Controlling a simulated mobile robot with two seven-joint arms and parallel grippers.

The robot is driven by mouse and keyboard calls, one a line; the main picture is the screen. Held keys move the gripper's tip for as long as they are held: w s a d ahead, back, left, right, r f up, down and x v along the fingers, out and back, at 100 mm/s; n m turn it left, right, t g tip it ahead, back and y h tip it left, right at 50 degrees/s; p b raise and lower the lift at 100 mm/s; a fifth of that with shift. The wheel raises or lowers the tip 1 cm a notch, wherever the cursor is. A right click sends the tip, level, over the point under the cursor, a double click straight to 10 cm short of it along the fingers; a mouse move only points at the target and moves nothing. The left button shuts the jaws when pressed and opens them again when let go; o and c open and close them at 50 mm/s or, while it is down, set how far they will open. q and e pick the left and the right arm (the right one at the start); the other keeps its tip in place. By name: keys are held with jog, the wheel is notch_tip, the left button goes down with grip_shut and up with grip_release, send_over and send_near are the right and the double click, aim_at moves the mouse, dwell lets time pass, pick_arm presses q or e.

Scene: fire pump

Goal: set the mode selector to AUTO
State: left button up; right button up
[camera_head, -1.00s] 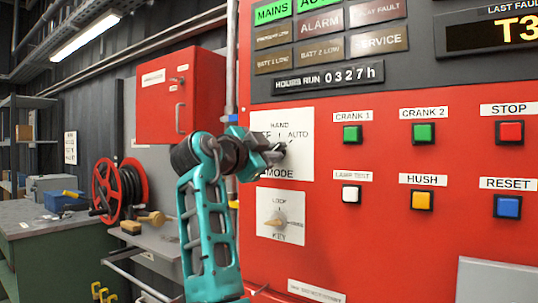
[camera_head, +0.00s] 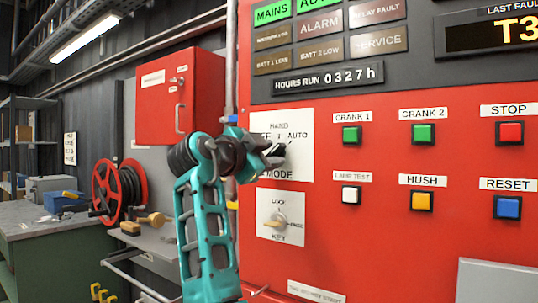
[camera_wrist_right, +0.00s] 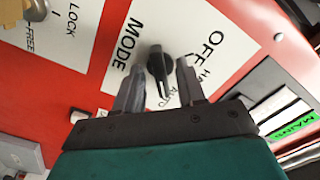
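The mode selector (camera_wrist_right: 159,70) is a black knob on a white plate (camera_head: 300,163) marked OFF, HAND, AUTO and MODE. In the wrist view the knob's long handle points down the picture, roughly toward the AUTO label. My right gripper (camera_wrist_right: 160,82) is open, with one finger on each side of the knob and small gaps visible. It also shows in the head view (camera_head: 274,156), in front of the plate, where it partly covers the knob and the lettering. My left gripper is in neither view.
Below is a white plate with a key switch (camera_head: 278,222). To the right on the red panel are several push buttons, including the red STOP button (camera_head: 510,131). A red wall box (camera_head: 180,95), hose reel (camera_head: 107,187) and workbench (camera_head: 60,236) stand to the left.

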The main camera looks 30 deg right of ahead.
jog(key=v, duration=1.2)
jog(key=shift+a+b, duration=0.25)
jog(key=shift+b, duration=0.15)
jog(key=shift+s, duration=0.15)
